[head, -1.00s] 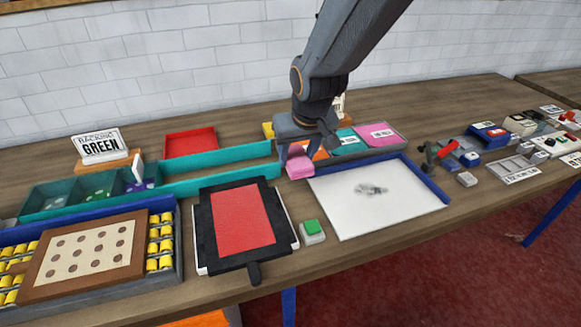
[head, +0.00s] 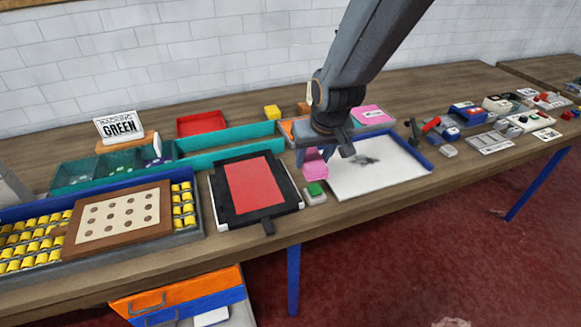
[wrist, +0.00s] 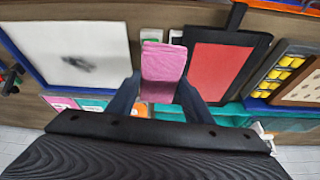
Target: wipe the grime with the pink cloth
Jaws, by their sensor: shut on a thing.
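The pink cloth (head: 314,164) is a folded block held in my gripper (head: 314,155). In the wrist view the cloth (wrist: 163,68) sits between the two fingers of my gripper (wrist: 160,90), which are shut on it. The grime (head: 366,160) is a dark grey smudge on a white board (head: 400,165) with a blue edge at its back and right. In the wrist view the grime (wrist: 78,63) lies to the left of the cloth. The cloth is over the left edge of the board, beside the grime; whether it touches the board I cannot tell.
A green button block (head: 315,192) stands just in front of the cloth. A black frame with a red panel (head: 254,185) lies to the left. Teal trays (head: 230,140) run behind. A small red-handled tool (head: 430,125) and several small devices stand to the right.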

